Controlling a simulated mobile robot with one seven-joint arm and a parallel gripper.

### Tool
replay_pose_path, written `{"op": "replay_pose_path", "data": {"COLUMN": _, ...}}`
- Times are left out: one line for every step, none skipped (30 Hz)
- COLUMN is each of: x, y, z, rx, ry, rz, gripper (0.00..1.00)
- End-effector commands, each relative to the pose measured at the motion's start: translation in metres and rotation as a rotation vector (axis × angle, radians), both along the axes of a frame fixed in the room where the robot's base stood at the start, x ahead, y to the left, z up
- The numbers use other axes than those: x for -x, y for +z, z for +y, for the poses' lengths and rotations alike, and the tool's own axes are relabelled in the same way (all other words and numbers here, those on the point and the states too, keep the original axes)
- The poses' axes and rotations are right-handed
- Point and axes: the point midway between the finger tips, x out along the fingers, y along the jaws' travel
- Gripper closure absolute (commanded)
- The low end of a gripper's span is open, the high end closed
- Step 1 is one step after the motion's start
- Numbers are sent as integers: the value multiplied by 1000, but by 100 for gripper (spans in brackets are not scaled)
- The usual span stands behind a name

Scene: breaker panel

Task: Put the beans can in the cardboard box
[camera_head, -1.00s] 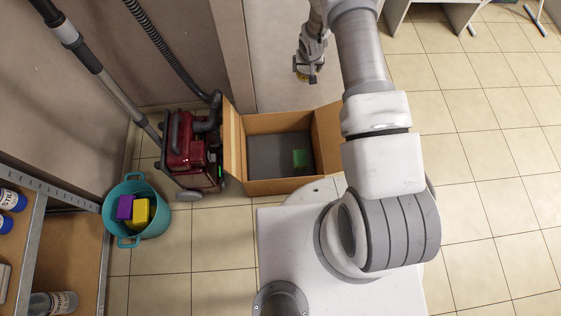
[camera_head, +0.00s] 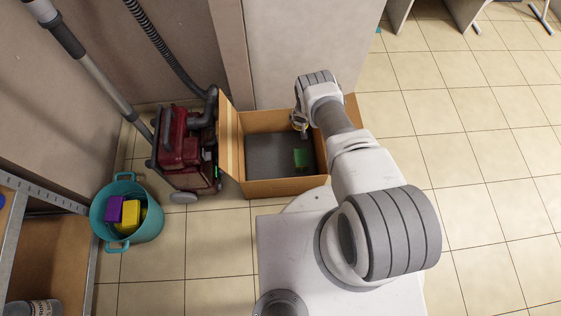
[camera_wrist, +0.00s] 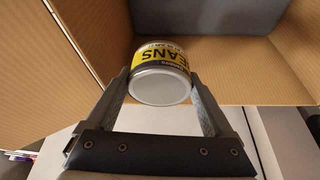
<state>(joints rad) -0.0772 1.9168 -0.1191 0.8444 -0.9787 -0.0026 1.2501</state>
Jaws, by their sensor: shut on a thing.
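The beans can (camera_wrist: 161,71), with a yellow and black label reading "EANS", is between the fingers of my gripper (camera_wrist: 160,85) in the wrist view. My gripper is shut on it. The cardboard box (camera_head: 288,188) stands open on the floor, with its flaps spread. In the head view my gripper (camera_head: 299,122) is over the back right part of the box opening, mostly hidden by my own wrist. The can is too small and covered to make out clearly there. A green item (camera_head: 301,159) lies inside the box at the right.
A red vacuum machine (camera_head: 186,150) with a hose stands close to the box's left. A teal bucket (camera_head: 125,228) with purple and yellow items is farther left. A metal shelf (camera_head: 20,235) is at the left edge. The tiled floor at right is clear.

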Motion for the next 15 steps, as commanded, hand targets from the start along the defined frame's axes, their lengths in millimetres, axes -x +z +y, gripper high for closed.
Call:
{"op": "replay_pose_path", "data": {"x": 5, "y": -17, "z": 1, "rx": -1, "ry": 2, "rz": 0, "gripper": 91}}
{"op": "replay_pose_path", "data": {"x": 8, "y": -24, "z": 2, "rx": -1, "ry": 4, "rz": 1, "gripper": 91}}
{"op": "replay_pose_path", "data": {"x": 11, "y": -31, "z": 2, "rx": -3, "ry": 2, "rz": 0, "gripper": 91}}
{"op": "replay_pose_path", "data": {"x": 13, "y": -36, "z": 3, "rx": -3, "ry": 3, "rz": 1, "gripper": 91}}
{"op": "replay_pose_path", "data": {"x": 14, "y": -39, "z": 3, "rx": -4, "ry": 3, "rz": -1, "gripper": 91}}
{"op": "replay_pose_path", "data": {"x": 16, "y": -44, "z": 4, "rx": -5, "ry": 3, "rz": 0, "gripper": 91}}
{"op": "replay_pose_path", "data": {"x": 18, "y": -46, "z": 4, "rx": -5, "ry": 3, "rz": 0, "gripper": 91}}
{"op": "replay_pose_path", "data": {"x": 19, "y": -48, "z": 4, "rx": -6, "ry": 3, "rz": -1, "gripper": 91}}
{"op": "replay_pose_path", "data": {"x": 19, "y": -51, "z": 4, "rx": -6, "ry": 3, "rz": -1, "gripper": 91}}
{"op": "replay_pose_path", "data": {"x": 20, "y": -54, "z": 4, "rx": -7, "ry": 3, "rz": -1, "gripper": 91}}
{"op": "replay_pose_path", "data": {"x": 20, "y": -57, "z": 4, "rx": -7, "ry": 3, "rz": -1, "gripper": 91}}
{"op": "replay_pose_path", "data": {"x": 21, "y": -62, "z": 4, "rx": -7, "ry": 3, "rz": 0, "gripper": 91}}
{"op": "replay_pose_path", "data": {"x": 21, "y": -66, "z": 4, "rx": -7, "ry": 3, "rz": 0, "gripper": 91}}
{"op": "replay_pose_path", "data": {"x": 21, "y": -71, "z": 4, "rx": -7, "ry": 3, "rz": 0, "gripper": 91}}
{"op": "replay_pose_path", "data": {"x": 21, "y": -78, "z": 4, "rx": -7, "ry": 1, "rz": 1, "gripper": 91}}
